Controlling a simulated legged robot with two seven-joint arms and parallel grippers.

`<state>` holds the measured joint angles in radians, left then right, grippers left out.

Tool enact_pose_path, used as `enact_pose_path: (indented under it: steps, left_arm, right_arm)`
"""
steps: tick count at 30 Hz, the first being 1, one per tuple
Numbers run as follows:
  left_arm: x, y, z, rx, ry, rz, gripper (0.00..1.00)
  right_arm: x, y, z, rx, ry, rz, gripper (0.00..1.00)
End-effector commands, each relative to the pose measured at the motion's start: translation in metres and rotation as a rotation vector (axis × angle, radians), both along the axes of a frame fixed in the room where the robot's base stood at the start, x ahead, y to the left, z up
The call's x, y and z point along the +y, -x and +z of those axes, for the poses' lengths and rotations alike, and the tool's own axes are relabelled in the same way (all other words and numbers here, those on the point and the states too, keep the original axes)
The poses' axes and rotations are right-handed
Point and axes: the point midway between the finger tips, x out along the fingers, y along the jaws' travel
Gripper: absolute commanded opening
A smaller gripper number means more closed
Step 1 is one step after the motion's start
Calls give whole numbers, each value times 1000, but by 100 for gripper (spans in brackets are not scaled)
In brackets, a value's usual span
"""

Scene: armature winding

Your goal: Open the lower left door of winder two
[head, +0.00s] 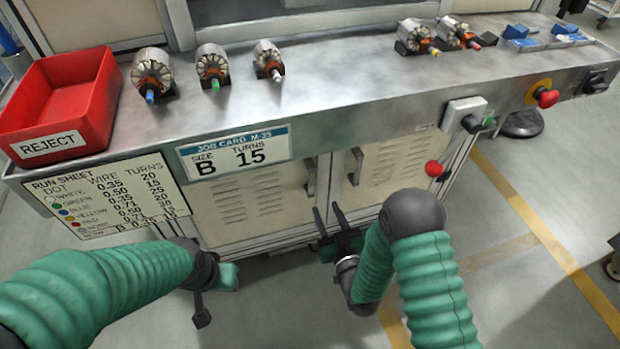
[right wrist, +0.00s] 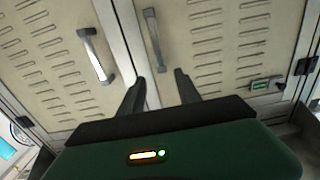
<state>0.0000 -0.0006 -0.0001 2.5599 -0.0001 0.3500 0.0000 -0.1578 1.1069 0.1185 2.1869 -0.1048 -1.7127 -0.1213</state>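The winder's lower left door (head: 245,205) is a cream, louvred panel that looks closed. Its upright handle (head: 311,176) is near its right edge. The lower right door (head: 395,165) also looks closed, with its handle (head: 355,166) at its left edge. In the right wrist view the left door's handle (right wrist: 95,55) and the right door's handle (right wrist: 154,38) both stand beyond my fingertips. My right gripper (head: 331,218) is open and empty, below the handles, apart from both; its fingers also show in the right wrist view (right wrist: 160,82). My left gripper (head: 213,295) is low at the left; its fingers are not clear.
A steel bench top (head: 330,75) overhangs the doors. It holds a red REJECT bin (head: 60,105) and several armatures (head: 210,65).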

Motion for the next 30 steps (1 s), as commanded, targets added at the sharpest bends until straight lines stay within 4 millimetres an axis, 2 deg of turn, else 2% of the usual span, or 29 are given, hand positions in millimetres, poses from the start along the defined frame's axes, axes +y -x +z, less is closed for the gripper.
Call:
enact_pose_path:
  steps: [9, 15, 21, 28, 30]
  left_arm:
    - [0, 0, -29, 0, 0, 0, 36]
    - [0, 0, -43, 1, 0, 0, 36]
    - [0, 0, -46, 1, 0, 0, 36]
    - [0, 0, -46, 1, 0, 0, 36]
    - [0, 0, -46, 1, 0, 0, 36]
  right_arm:
    - [25, -80, -4, -3, 0, -1, 40]
    - [38, -121, -4, 0, 0, -1, 40]
    - [44, -138, -1, 3, 1, -1, 40]
    - [44, -139, 0, 4, 1, -1, 40]
    - [44, -139, -1, 4, 1, -1, 31]
